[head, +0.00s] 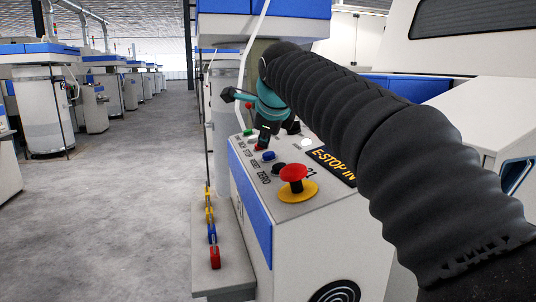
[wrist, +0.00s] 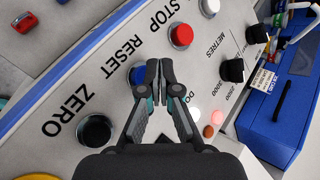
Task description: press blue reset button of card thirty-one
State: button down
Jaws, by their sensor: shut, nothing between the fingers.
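The blue button (head: 268,155) is on the sloped top of a white and blue control panel (head: 325,198). In the wrist view the blue button (wrist: 135,77) sits under the word RESET, its right side hidden by a finger. My gripper (wrist: 158,70) is shut and empty, its fingertips just right of the blue button's middle in that view. In the head view my gripper (head: 262,145) is low over the panel, just behind the blue button. I cannot tell whether it touches anything. No card number is clearly readable.
A black ZERO button (wrist: 94,131) and a red STOP button (wrist: 181,36) flank the blue one. A red emergency-stop mushroom (head: 293,173) on a yellow base stands nearer. Black knobs (wrist: 232,71) and a blue box (wrist: 280,110) lie right. The aisle floor (head: 130,200) is clear.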

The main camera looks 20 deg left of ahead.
dwell(0.4)
jog(key=shift+d+f, duration=0.15)
jog(key=shift+f, duration=0.25)
jog(key=shift+w+d+f+b, duration=0.1)
jog(key=shift+f+b, duration=0.4)
jog(key=shift+b, duration=0.05)
dwell(0.7)
jog(key=shift+r, duration=0.1)
jog(key=shift+a+r+p, duration=0.2)
jog(key=shift+r+p, duration=0.6)
jog(key=shift+p, duration=0.15)
jog(key=r+p, duration=0.3)
jog(key=a+r+p, duration=0.1)
jog(key=shift+s+r+p, duration=0.35)
jog(key=shift+s+r, duration=0.05)
dwell(0.6)
